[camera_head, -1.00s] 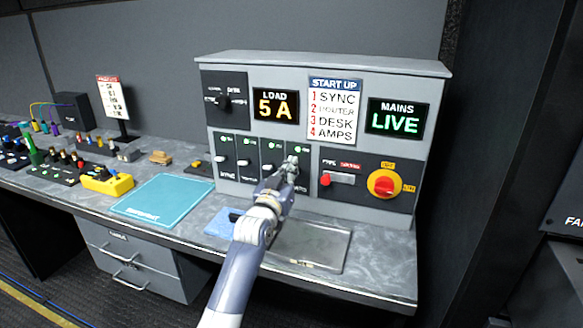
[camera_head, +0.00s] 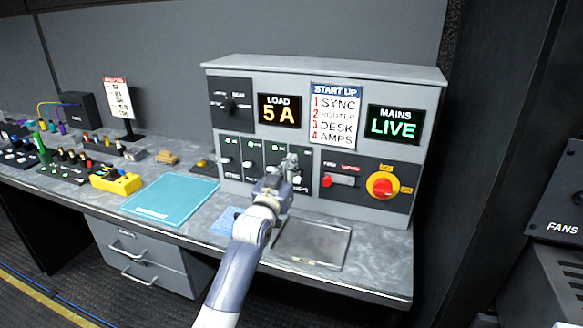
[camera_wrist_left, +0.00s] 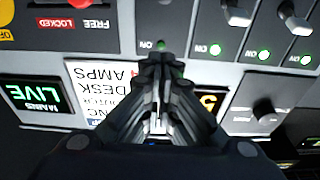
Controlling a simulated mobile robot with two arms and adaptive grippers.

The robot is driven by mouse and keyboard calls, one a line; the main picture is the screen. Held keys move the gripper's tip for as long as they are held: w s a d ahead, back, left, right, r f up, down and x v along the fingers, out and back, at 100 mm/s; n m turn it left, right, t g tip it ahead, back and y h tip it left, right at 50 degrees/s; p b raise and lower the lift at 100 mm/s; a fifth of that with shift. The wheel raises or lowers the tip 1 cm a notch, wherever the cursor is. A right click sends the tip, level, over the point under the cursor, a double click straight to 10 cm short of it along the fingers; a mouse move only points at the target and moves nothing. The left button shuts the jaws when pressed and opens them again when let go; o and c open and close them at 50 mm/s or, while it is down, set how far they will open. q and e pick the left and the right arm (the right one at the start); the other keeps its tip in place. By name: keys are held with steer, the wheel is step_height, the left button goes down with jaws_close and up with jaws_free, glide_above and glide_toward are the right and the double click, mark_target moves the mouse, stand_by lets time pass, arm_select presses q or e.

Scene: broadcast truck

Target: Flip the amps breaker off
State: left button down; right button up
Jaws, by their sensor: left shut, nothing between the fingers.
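The amps breaker (camera_head: 303,174) is the rightmost in the row of breakers on the grey panel, under the start-up list. My left gripper (camera_head: 291,162) is shut and empty, in front of this breaker, and hides most of it. In the left wrist view, which is upside down, the shut fingers (camera_wrist_left: 160,65) point at the amps position. A green light (camera_wrist_left: 160,45) is lit just past the fingertips. The amps lever is hidden there, and I cannot tell whether the fingers touch it. The neighbouring breakers (camera_wrist_left: 236,14) show green ON lights.
To the right of the breakers are a red locked/free slider (camera_head: 327,181) and a red-and-yellow rotary switch (camera_head: 382,186). The load display (camera_head: 279,110) reads 5 A and the mains display (camera_head: 394,124) reads LIVE. A metal tray (camera_head: 312,243) and teal mat (camera_head: 172,198) lie on the desk.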

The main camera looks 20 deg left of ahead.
arm_select(q)
steer(key=s+f+b, duration=0.1)
steer(key=s+f, duration=0.5)
steer(key=s, duration=0.1)
steer(key=shift+a+f+b, duration=0.15)
steer(key=shift+f+b, duration=0.15)
steer(key=shift+f, duration=0.1)
arm_select(e)
steer(key=shift+w+f, duration=0.2)
steer(key=shift+f, duration=1.05)
steer(key=shift+s, duration=0.1)
